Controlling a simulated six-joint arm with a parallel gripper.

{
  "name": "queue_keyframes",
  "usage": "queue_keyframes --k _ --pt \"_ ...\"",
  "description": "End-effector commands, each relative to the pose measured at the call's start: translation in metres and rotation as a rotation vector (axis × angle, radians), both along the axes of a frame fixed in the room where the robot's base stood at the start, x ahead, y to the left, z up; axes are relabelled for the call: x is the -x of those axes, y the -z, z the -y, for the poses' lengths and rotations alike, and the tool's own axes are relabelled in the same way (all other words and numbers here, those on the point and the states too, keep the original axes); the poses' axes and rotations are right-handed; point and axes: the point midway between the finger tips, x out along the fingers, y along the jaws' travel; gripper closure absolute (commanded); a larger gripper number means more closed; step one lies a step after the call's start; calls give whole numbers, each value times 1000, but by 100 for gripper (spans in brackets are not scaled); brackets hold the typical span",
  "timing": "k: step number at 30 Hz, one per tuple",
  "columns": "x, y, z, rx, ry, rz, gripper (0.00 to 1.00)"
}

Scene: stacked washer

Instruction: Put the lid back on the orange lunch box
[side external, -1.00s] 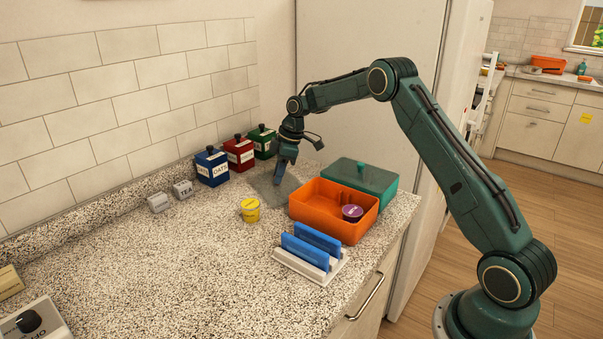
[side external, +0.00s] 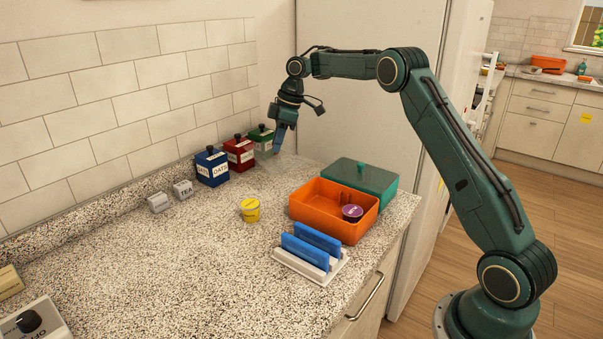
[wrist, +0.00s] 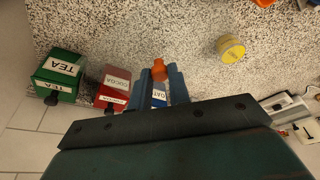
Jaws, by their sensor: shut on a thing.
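The orange lunch box (side external: 320,196) stands open on the counter in the side view, with a purple-topped tub (side external: 352,213) inside. My gripper (side external: 276,151) is raised above the counter, behind and left of the box, near the canisters. It is shut on an orange knob (wrist: 158,70), seen between the fingers in the wrist view. The knob appears to belong to a clear lid (side external: 265,163), faint below the fingers in the side view. The lid's edges are hard to make out.
A teal box (side external: 366,183) with a lid stands behind the orange one. Blue (side external: 212,168), red (side external: 239,155) and green (side external: 262,141) canisters line the wall. A yellow tub (side external: 250,211) and a white rack (side external: 308,262) with blue panels flank the orange box.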

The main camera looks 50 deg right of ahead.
Motion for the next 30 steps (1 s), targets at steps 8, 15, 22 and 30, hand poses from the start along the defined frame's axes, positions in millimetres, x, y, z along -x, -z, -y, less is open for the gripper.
queue_keyframes --k 8,15,22,30 --pt "0 -1 0 0 1 0 100" --pt "0 -1 0 0 0 0 100" --pt "4 -3 0 1 -8 0 100" --pt "30 -12 0 4 -61 -5 100"
